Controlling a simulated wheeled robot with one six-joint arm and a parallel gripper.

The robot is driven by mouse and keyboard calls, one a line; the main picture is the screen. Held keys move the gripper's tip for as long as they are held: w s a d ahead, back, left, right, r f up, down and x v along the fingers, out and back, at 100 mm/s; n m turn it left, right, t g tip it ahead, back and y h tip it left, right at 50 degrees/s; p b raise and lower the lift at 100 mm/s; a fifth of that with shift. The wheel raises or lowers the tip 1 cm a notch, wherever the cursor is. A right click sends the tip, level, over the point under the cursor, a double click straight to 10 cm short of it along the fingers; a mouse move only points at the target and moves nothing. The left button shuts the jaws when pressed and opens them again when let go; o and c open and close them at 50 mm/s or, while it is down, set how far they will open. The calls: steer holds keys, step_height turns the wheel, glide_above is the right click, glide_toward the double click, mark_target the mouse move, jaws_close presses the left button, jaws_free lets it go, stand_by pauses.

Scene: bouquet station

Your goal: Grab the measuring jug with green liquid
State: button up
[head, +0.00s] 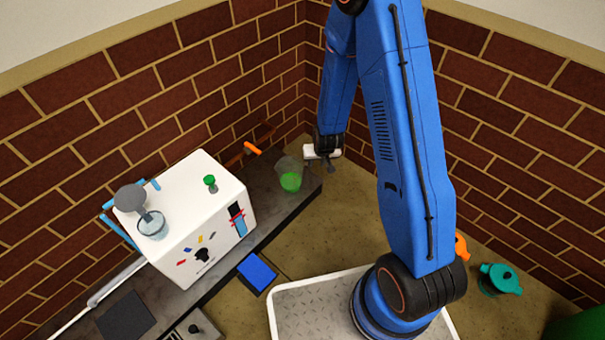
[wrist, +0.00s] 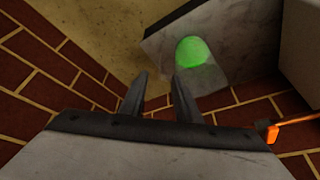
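The measuring jug with green liquid (head: 290,180) stands near the right end of a grey counter in the head view. Its clear wall is faint, and the green liquid shows at the bottom. In the wrist view the jug (wrist: 193,52) is beyond the fingertips, up and to the right. My gripper (head: 330,167) is just right of the jug, near the counter's end, and apart from it. In the wrist view my gripper (wrist: 160,80) has two dark fingers with a gap between them. Nothing is between them.
A white machine (head: 195,215) with a green knob stands on the counter (head: 311,180) left of the jug. A blue block (head: 257,272) lies in front. A teal can (head: 499,280) is at right.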

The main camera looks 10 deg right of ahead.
steer(key=f, duration=0.1)
glide_toward(311, 173)
steer(key=x, duration=0.5)
steer(key=shift+x, duration=2.8)
jaws_close()
steer(key=shift+w, duration=0.1)
